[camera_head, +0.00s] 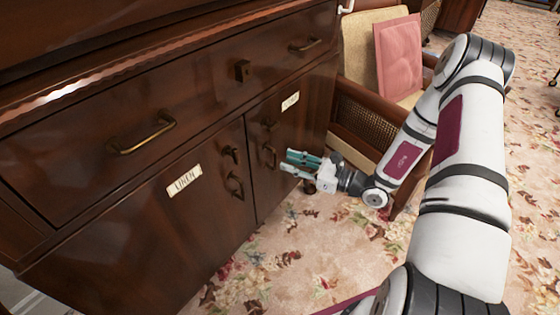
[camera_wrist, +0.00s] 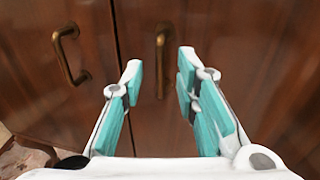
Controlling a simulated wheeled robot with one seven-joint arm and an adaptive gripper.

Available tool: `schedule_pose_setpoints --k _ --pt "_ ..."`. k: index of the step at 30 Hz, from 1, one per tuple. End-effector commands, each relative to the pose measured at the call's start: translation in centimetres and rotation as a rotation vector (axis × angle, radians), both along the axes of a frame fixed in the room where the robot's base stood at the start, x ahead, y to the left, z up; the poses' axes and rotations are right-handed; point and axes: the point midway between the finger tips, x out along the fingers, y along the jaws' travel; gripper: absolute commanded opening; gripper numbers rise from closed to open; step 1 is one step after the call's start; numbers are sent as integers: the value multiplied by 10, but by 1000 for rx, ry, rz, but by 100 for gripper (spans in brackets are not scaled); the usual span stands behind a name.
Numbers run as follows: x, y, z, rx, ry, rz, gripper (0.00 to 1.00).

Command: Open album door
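A dark wooden cabinet has two doors side by side. The left door (camera_head: 150,235) has a label (camera_head: 184,181) that reads LINEN. The right door (camera_head: 300,125) has a smaller label (camera_head: 290,101) whose text is too small to read. A brass handle (camera_head: 269,156) is on the right door near the seam. In the wrist view this handle (camera_wrist: 161,60) stands between my fingertips, beyond them, with no visible contact. The left door's handle (camera_wrist: 72,55) is left of my fingers. My gripper (camera_head: 286,161) is open and empty in front of the right door. Both doors look shut.
A drawer (camera_head: 200,100) with brass pulls runs above the doors. An armchair (camera_head: 370,110) with a pink cushion (camera_head: 398,57) stands close beside the cabinet's right end, near my forearm. Floral carpet (camera_head: 300,255) in front of the cabinet is clear.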

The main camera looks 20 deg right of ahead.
Motion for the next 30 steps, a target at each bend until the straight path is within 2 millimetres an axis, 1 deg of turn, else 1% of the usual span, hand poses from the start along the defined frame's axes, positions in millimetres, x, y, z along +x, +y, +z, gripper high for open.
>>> schedule_pose_setpoints --k 1,3,7,12,19,20,21,23,24,30 --pt "6 7 -1 0 -1 2 28" --pt "14 14 -1 0 -3 2 28" --pt "23 23 -1 -1 -1 0 28" --pt "28 28 0 -1 -1 1 28" --pt "29 28 0 -1 -1 0 28" --pt "29 28 0 -1 -1 0 26" --pt "29 28 0 -1 -1 0 17" --pt "28 28 0 -1 -1 0 3" --pt "28 28 0 -1 -1 0 0" --pt "28 29 0 0 -1 1 0"
